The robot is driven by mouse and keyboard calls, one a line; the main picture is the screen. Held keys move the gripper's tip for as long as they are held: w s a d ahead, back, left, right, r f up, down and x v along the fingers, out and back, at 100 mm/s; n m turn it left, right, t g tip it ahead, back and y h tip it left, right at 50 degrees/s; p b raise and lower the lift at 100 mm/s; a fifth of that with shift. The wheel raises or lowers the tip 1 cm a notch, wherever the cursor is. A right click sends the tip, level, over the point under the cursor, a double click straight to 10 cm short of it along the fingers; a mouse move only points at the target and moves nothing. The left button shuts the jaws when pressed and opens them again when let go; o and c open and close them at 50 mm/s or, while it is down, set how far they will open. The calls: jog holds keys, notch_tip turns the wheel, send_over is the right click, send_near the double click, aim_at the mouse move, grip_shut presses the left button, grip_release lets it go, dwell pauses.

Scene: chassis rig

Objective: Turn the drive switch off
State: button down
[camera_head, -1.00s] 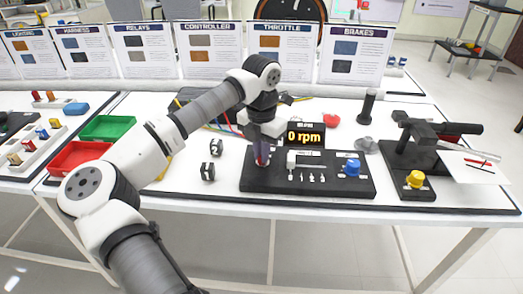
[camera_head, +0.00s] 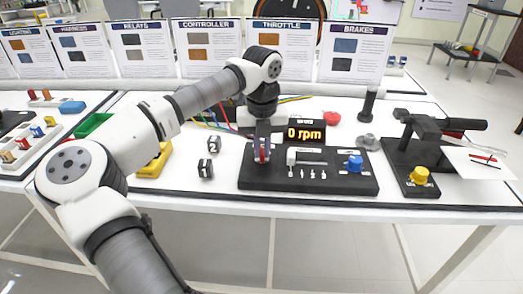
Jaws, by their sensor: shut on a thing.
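A black control panel (camera_head: 330,182) lies on the white table, with a white lever, several small white toggles and a blue knob (camera_head: 354,164). A display (camera_head: 305,134) behind it reads "0 rpm". My gripper (camera_head: 262,158) points down at the panel's left end, its fingers shut on a small red switch (camera_head: 262,155). I take this to be the drive switch. The fingers hide most of it, and its position cannot be made out.
Two black numbered blocks (camera_head: 207,169) and a yellow item (camera_head: 155,162) lie left of the panel. A black fixture with a yellow knob (camera_head: 420,178) stands at right. Coloured wires run behind my gripper. A green tray (camera_head: 93,126) is partly hidden by my arm.

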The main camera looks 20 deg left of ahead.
aim_at(263, 152)
jog(key=shift+w+d+n+b, duration=0.1)
jog(key=shift+n+b, duration=0.5)
jog(key=shift+n, duration=1.5)
jog(key=c, duration=1.5)
grip_release()
jog(key=shift+r, duration=0.1)
notch_tip(263, 152, up, 14)
jog(key=p, duration=0.1)
jog(key=shift+f, duration=0.2)
jog(key=shift+d, duration=0.1)
